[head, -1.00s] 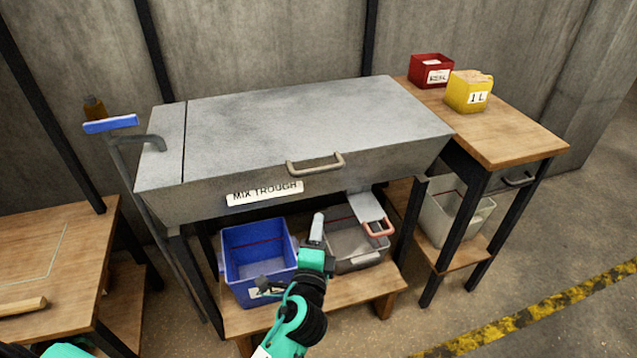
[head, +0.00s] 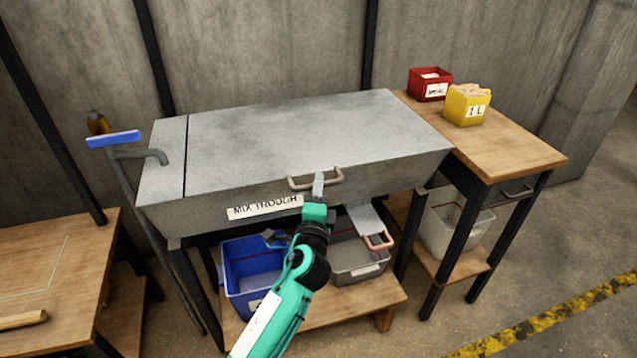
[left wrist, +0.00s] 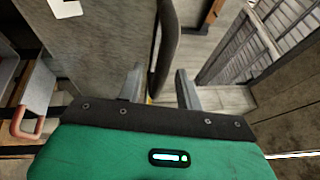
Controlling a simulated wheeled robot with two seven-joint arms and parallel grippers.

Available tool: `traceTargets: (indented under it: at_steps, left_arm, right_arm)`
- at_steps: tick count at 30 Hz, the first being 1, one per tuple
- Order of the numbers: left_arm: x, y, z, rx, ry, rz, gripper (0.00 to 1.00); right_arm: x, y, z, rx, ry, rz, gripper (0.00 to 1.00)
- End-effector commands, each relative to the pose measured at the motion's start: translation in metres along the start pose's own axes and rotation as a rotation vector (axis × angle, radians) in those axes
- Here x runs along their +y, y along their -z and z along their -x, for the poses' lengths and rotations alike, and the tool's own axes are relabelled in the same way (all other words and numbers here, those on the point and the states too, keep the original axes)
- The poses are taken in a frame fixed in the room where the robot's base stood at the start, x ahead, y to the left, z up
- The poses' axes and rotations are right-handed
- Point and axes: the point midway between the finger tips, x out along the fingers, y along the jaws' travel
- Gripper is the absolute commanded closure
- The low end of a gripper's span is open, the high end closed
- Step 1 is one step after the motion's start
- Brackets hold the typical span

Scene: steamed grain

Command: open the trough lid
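The grey metal trough lid (head: 270,135) lies flat and closed on the mix trough (head: 190,218). The lid's curved bar handle (head: 300,186) is at its front edge, right of the "MIX TROUGH" label (head: 264,207). My left gripper (head: 319,182) reaches up from below, its fingers at the middle of the handle. In the left wrist view, the two fingers (left wrist: 160,82) stand apart with the dark handle bar (left wrist: 166,45) showing between them. Whether they touch the bar I cannot tell. My right gripper is out of view.
Under the trough, a blue bin (head: 250,265) and a grey bin (head: 355,262) with a scoop (head: 366,220) stand on a low shelf. A wooden table (head: 520,145) at the right holds a red box (head: 430,84) and a yellow box (head: 467,105).

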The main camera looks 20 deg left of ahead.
Motion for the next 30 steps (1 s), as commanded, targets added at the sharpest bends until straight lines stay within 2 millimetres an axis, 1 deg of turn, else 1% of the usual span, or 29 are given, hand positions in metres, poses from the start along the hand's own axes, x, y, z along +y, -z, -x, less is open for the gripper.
traceTargets:
  at_steps: [1, 3, 6, 15, 17, 18, 20, 21, 30]
  left_arm:
    - [-0.001, 0.000, -0.006, 0.000, 0.000, -0.001, 0.64]
    - [0.000, 0.000, -0.011, 0.000, 0.000, 0.000, 0.64]
    - [0.001, 0.000, -0.016, 0.000, -0.001, 0.000, 0.64]
    - [0.001, 0.000, -0.017, 0.000, -0.001, 0.001, 0.64]
    - [0.001, 0.000, -0.017, 0.000, -0.001, 0.001, 0.76]
    - [0.001, 0.000, -0.017, 0.000, -0.001, 0.001, 0.84]
    - [0.001, 0.000, -0.017, 0.000, -0.001, 0.001, 0.96]
    - [0.001, 0.000, -0.017, 0.000, -0.001, 0.001, 1.00]
    - [-0.001, 0.000, -0.017, 0.000, -0.003, 0.002, 1.00]
  right_arm:
    - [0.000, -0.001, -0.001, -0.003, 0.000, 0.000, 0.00]
    - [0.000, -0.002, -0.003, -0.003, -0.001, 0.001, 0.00]
    - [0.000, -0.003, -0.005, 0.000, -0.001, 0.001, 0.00]
    - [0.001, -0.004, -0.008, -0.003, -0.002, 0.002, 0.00]
    - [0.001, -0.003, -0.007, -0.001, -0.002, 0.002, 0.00]
    - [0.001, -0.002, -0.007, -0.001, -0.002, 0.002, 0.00]
    - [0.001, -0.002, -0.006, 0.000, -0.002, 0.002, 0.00]
    - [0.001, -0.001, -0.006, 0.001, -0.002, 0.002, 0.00]
    - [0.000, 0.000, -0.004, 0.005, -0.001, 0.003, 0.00]
